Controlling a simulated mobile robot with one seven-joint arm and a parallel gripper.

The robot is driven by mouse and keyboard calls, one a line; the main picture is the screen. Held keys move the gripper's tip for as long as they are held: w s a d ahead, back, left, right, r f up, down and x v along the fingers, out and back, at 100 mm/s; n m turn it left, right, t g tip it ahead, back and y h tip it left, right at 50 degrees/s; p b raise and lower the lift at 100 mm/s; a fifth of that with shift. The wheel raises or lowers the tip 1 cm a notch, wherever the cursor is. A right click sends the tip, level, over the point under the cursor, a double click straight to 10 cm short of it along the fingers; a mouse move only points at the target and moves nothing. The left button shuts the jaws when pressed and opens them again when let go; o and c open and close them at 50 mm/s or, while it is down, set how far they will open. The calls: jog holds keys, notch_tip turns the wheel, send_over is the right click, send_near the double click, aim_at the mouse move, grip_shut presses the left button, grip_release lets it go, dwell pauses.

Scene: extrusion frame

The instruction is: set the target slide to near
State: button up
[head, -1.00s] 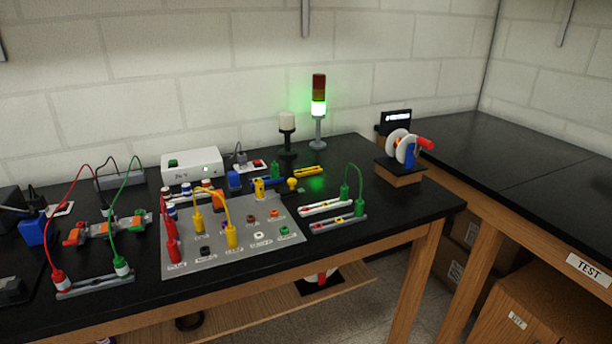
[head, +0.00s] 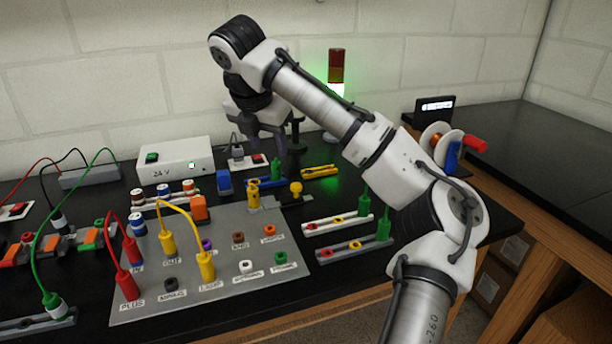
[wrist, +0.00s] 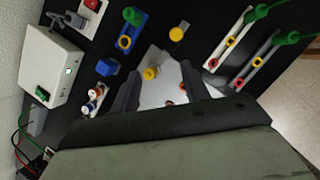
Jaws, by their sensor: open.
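No label in view marks which part is the target slide. A yellow round knob (head: 296,188) stands near the back right corner of the grey panel (head: 225,275), on what looks like a small dark rail; it also shows in the wrist view (wrist: 176,34). A yellow upright piece (head: 253,192) stands left of it, between my fingers as seen in the wrist view (wrist: 151,73). My gripper (head: 268,142) is open and empty, above the back of the bench, pointing down. Its two dark fingers show in the wrist view (wrist: 160,88).
A white 24 V box (head: 175,163) stands behind the panel. Red and yellow plugs with cables rise from the panel's left side. White (head: 325,227) and grey (head: 345,248) strips with green plugs lie to the right. A lit signal tower (head: 337,70) stands behind my arm.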

aim_at(296, 185)
jog(key=shift+g+h, duration=0.3)
jog(key=d+x, duration=0.1)
jog(key=x, duration=0.8)
jog(key=d+p+x, duration=0.1)
jog(key=x, duration=0.3)
jog(key=shift+d+f, duration=0.2)
jog(key=shift+d, duration=0.25)
jog(key=shift+c, duration=0.4)
grip_shut()
